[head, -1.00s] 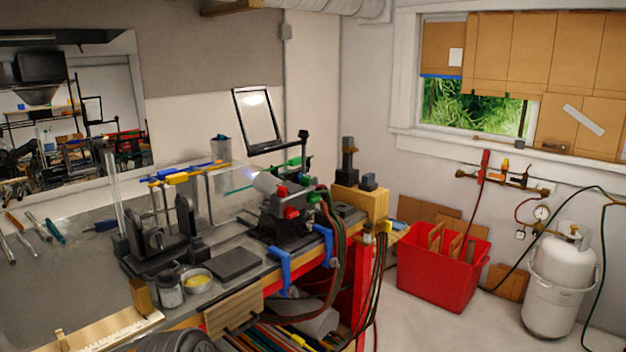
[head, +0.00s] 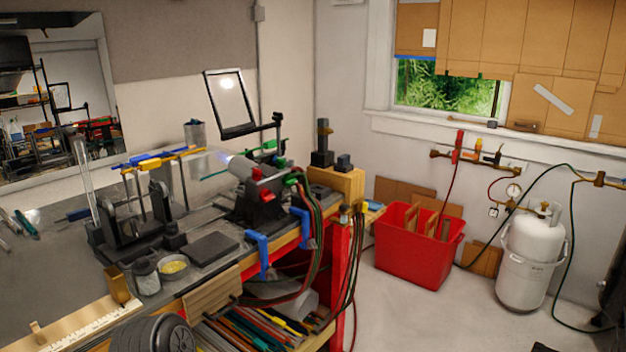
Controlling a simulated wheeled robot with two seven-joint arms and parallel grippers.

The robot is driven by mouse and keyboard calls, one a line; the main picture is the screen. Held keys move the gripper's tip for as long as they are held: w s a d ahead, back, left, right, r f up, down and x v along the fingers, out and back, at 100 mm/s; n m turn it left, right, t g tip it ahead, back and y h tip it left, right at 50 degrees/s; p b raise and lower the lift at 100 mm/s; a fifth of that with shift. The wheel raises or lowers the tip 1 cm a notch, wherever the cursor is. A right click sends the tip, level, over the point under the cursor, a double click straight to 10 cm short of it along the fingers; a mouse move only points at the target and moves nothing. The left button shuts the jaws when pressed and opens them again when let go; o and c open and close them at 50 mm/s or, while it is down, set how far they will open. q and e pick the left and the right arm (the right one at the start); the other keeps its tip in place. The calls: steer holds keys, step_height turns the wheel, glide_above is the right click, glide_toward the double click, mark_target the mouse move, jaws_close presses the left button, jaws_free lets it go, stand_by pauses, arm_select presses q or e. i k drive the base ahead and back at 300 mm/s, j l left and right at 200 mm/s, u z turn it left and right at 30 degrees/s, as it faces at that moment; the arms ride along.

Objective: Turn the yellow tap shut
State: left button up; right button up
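A brass pipe (head: 440,154) with several taps runs along the right wall below the window. A small orange-yellow tap handle (head: 477,145) stands up from it, between a taller red handle (head: 458,146) and a darker one to the right. It looks like the yellow tap; it is too small for me to tell whether it is open or shut. Neither of my grippers shows in the head view.
A red bin (head: 415,258) with cardboard stands on the floor below the pipe. A white gas cylinder (head: 532,255) with a gauge and hoses stands to its right. The cluttered workbench (head: 50,275) fills the left side. Floor (head: 430,320) in front of the bin is clear.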

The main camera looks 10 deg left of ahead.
mark_target(363, 206)
steer(key=z, duration=0.2)
steer(key=i+z, duration=0.3)
steer(key=i, duration=0.5)
steer(key=i+j, duration=0.1)
steer(key=i, duration=2.3)
steer(key=i+l+z, duration=0.15)
steer(key=i+z, duration=0.15)
steer(key=i, duration=0.9)
steer(key=i+j+z, duration=0.1)
steer(key=i+z, duration=0.2)
steer(key=i, duration=1.15)
steer(key=u, duration=4.45)
